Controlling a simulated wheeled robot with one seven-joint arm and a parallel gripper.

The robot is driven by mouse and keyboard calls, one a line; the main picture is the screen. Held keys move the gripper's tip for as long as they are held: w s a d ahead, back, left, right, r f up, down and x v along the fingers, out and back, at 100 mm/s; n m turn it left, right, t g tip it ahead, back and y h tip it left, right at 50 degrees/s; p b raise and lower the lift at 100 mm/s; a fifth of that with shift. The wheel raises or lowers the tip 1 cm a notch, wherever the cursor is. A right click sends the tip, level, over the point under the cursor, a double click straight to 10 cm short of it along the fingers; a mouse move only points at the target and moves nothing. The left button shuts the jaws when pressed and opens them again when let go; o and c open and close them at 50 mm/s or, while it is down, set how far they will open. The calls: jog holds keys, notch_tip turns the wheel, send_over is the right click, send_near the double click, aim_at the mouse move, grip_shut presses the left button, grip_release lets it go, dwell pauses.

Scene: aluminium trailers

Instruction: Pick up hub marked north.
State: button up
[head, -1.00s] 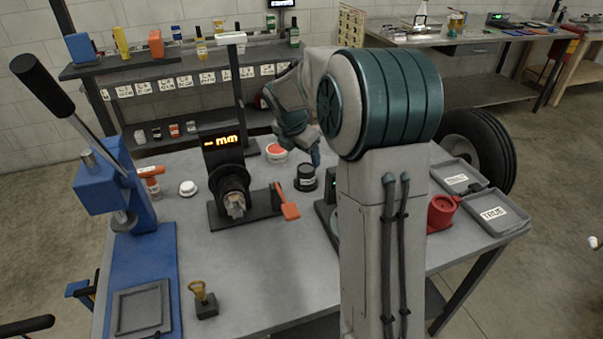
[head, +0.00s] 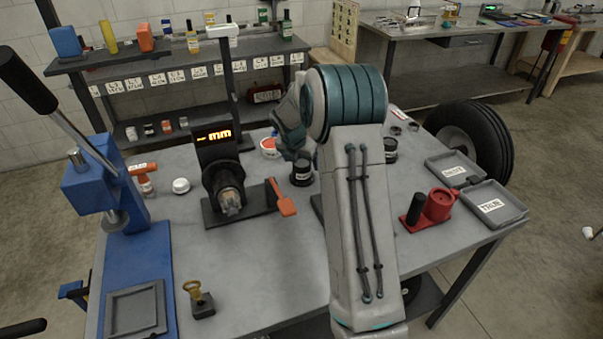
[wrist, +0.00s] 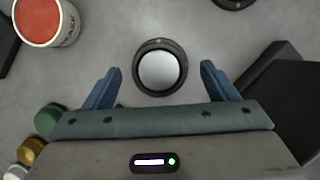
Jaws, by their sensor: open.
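In the wrist view a dark round part (wrist: 161,44) with a bright, pale centre lies between and slightly ahead of my fingertips. I cannot read a north marking on it. My gripper (wrist: 158,69) is open, its blue fingers spread on either side, with nothing held. In the head view a black round part with a white label (head: 303,174) stands on the bench just below my wrist. Another black labelled part (head: 391,151) stands right of my arm. Their lettering is too small to read. My fingertips are hidden or unclear in the head view.
A white tub with orange-red contents (wrist: 42,18) is at upper left in the wrist view. A black display stand (head: 222,180) and an orange tool (head: 284,203) are left of the labelled part. A red holder (head: 438,205) and grey trays (head: 453,170) are at right.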

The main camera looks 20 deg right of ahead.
aim_at(302, 163)
jog(key=x, duration=0.4)
jog(key=shift+w+f, duration=0.1)
jog(key=shift+c, duration=0.3)
jog(key=c, duration=1.5)
jog(key=shift+c, duration=0.2)
